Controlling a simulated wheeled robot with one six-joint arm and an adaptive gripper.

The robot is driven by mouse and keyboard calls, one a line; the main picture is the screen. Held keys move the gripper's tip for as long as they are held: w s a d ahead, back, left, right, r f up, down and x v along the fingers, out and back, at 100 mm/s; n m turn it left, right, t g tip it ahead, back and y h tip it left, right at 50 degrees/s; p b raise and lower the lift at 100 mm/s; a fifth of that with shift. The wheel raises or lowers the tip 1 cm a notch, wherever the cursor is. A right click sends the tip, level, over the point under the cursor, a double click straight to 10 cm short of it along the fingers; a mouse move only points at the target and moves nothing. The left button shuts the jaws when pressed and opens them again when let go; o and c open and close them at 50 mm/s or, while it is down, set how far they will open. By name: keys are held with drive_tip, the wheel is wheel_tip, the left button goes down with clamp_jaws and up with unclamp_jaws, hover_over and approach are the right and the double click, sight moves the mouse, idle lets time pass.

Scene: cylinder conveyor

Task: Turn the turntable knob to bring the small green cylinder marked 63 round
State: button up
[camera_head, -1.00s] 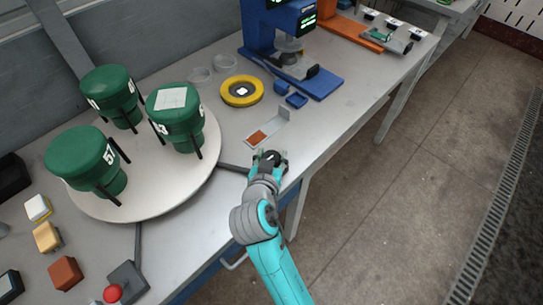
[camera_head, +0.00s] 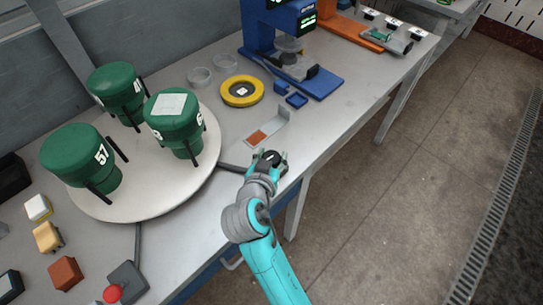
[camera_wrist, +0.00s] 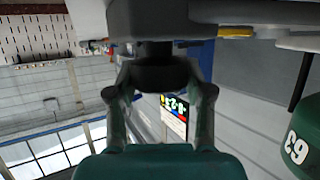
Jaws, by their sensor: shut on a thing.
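My gripper (camera_head: 268,163) is shut on the dark round turntable knob (camera_head: 272,156), near the bench's front edge. In the wrist view the two fingers of my gripper (camera_wrist: 160,82) press on either side of the dark knob (camera_wrist: 155,72). The white round turntable (camera_head: 145,196) carries three green cylinders. The nearest to my gripper is a green cylinder (camera_head: 187,137) with a white paper on top; its number shows only in part. Another is marked 57 (camera_head: 82,160). The third (camera_head: 112,84), at the back, has a partly hidden number. The wrist view shows one green cylinder's number (camera_wrist: 294,149) at the right edge.
A bracket with an orange-brown patch (camera_head: 258,137) lies just behind the knob. A yellow ring (camera_head: 242,80), small clear dishes (camera_head: 200,76) and a blue stand (camera_head: 325,84) are farther back. A red button (camera_head: 112,293) and small blocks are at the near left.

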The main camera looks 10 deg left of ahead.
drive_tip(key=shift+f+m+h, duration=0.2)
drive_tip(key=shift+m+h, duration=0.1)
drive_tip(key=shift+h, duration=0.1)
idle(0.8)
drive_tip(key=o, duration=0.9)
drive_tip(key=shift+o, duration=1.3)
drive_tip(key=shift+r, duration=0.1)
drive_tip(key=v, duration=1.2)
